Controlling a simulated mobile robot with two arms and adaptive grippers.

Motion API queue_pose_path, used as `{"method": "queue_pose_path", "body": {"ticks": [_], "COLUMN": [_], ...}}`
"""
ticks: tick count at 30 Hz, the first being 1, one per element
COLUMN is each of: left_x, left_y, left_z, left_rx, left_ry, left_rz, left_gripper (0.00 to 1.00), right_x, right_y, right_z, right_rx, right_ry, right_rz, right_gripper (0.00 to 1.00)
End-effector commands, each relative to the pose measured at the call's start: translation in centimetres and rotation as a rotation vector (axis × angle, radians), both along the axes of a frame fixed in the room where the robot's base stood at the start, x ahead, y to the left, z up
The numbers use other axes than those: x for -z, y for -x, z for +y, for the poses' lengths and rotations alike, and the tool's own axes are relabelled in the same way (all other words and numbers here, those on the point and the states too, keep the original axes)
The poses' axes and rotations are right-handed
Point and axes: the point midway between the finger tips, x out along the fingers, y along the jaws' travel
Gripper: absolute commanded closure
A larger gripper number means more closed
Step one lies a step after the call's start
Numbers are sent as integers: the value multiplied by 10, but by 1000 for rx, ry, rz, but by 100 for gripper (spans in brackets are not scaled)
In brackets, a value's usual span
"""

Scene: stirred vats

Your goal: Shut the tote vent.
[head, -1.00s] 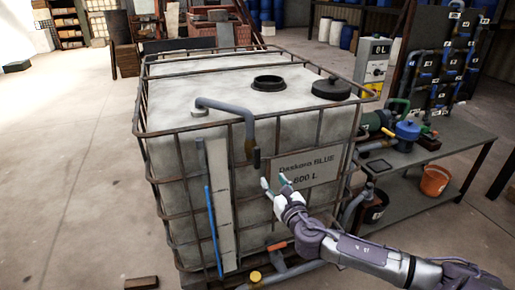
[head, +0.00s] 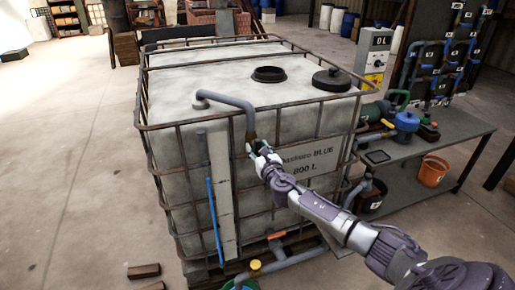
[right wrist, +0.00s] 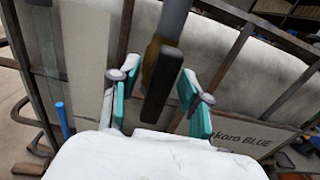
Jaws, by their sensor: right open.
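The tote (head: 190,150) is a large pale tank in a rusty cage. Its grey vent pipe (head: 228,99) rises from the top left and bends down over the front to a brass-coloured valve (head: 250,137). In the right wrist view a black lever (right wrist: 161,84) hangs from the brass valve body (right wrist: 150,62). My right gripper (head: 258,149) is at the pipe's lower end. In the right wrist view this gripper (right wrist: 158,92) is open, with one teal-padded finger on each side of the lever, apparently apart from it. My left gripper is out of view.
Cage bars (head: 182,165) run close around the gripper. An orange-handled outlet valve (head: 277,235) sits low on the front. A bench (head: 440,147) with a blue-topped pump (head: 406,122) stands at right. The floor at left is mostly clear.

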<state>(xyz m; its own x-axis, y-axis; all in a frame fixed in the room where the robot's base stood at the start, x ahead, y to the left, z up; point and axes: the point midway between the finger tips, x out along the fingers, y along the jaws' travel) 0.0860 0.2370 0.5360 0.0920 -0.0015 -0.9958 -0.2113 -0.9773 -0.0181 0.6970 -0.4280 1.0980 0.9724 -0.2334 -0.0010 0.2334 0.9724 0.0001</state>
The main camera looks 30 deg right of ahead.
Motion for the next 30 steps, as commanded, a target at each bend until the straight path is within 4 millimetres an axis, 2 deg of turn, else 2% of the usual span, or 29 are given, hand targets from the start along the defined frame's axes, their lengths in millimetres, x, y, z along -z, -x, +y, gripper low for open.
{"method": "queue_pose_path", "body": {"ticks": [8,16,30], "left_x": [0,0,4], "left_y": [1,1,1], "left_z": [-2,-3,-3], "left_rx": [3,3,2], "left_ry": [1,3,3], "left_rz": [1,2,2], "left_gripper": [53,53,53], "right_x": [0,0,1], "right_y": [-1,-1,0], "right_z": [0,0,-1], "right_rx": [0,0,0], "right_ry": [0,0,-71], "right_rz": [0,0,-17], "right_gripper": [55,100,100]}}
